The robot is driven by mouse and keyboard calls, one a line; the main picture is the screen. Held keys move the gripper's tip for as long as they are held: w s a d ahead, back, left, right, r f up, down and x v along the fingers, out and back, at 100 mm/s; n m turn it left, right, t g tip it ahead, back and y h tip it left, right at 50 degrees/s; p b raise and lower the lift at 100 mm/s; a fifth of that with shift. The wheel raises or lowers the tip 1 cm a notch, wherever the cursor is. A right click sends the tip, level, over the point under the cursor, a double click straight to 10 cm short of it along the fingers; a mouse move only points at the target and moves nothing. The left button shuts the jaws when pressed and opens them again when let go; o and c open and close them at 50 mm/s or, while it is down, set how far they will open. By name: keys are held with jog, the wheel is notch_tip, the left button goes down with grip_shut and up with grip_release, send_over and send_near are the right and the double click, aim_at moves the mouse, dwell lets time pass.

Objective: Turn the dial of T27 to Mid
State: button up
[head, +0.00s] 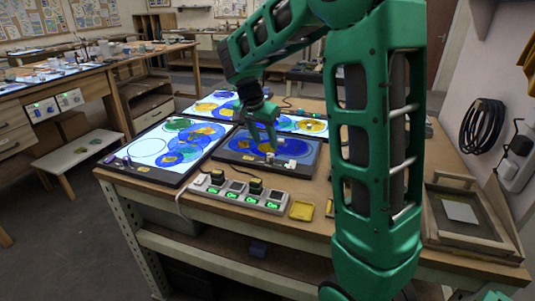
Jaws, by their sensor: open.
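Several light panels with coloured glass shapes lie on the wooden workbench. No label T27 or dial mark can be read at this size. A dark, unlit panel (232,157) with blue and yellow shapes lies in the middle, and a small pale knob-like piece (270,157) shows on it. A lit panel (148,148) lies at the left, with small dark parts near its front edge. Another lit panel (313,133) lies behind the dark one. My green gripper (264,146) points down over the dark panel, open and empty; whether it touches anything is unclear.
A white power strip (238,192) with green lights and plugs lies along the bench front. A wooden tray (468,217) lies at the right end. My arm hides much of the bench's right half.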

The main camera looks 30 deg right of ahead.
aim_at(270, 155)
jog(key=x, duration=0.7)
